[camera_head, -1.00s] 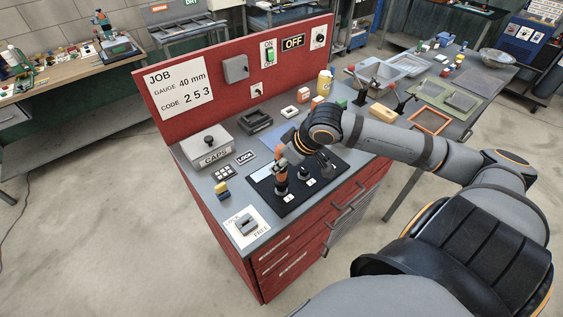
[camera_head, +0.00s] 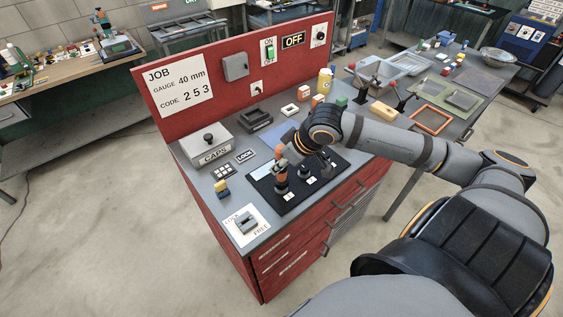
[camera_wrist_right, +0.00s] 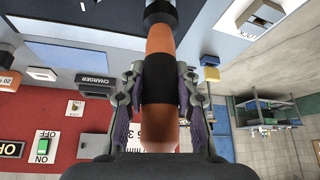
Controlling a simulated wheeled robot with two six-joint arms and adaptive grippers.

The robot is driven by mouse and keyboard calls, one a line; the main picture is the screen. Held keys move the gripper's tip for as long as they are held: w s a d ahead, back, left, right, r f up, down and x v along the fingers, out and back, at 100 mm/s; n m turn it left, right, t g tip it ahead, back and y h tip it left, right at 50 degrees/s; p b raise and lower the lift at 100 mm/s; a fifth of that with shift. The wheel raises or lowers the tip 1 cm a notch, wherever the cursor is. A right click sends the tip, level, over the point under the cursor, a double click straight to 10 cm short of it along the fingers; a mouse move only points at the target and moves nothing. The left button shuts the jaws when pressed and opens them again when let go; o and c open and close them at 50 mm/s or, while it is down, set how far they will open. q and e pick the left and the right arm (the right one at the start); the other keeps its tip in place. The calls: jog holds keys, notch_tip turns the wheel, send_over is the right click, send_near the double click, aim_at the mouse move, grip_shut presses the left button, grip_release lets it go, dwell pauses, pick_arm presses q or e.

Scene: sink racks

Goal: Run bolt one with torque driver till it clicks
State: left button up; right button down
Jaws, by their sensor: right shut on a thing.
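The torque driver (camera_head: 280,176) has an orange handle with a black band and stands roughly upright over the front-left spot of the black plate (camera_head: 262,187), by the label 1. My right gripper (camera_wrist_right: 160,100) is shut around its handle, which also shows in the right wrist view (camera_wrist_right: 159,42). The dark lower end of the driver (camera_wrist_right: 158,12) points away from the wrist; its contact with bolt one is hidden. Other dark posts (camera_head: 303,171) stand further along the plate by more number labels. My left gripper is not in view.
A LOCK/FREE switch (camera_head: 246,223) is in front of the plate. A CAPS box (camera_head: 207,145), a keypad (camera_head: 223,171) and a small yellow-blue block (camera_head: 222,188) stand to the left. The red back panel (camera_head: 214,92) rises behind the bench.

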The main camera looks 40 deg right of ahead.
jog(key=shift+f+b, duration=0.75)
jog(key=shift+f, duration=0.25)
dwell(2.6)
jog(key=shift+s+f, duration=0.15)
dwell(0.7)
jog(key=shift+w+r+p, duration=0.2)
jog(key=shift+r+p, duration=0.45)
notch_tip(320, 180, up, 4)
jog(key=p, duration=0.4)
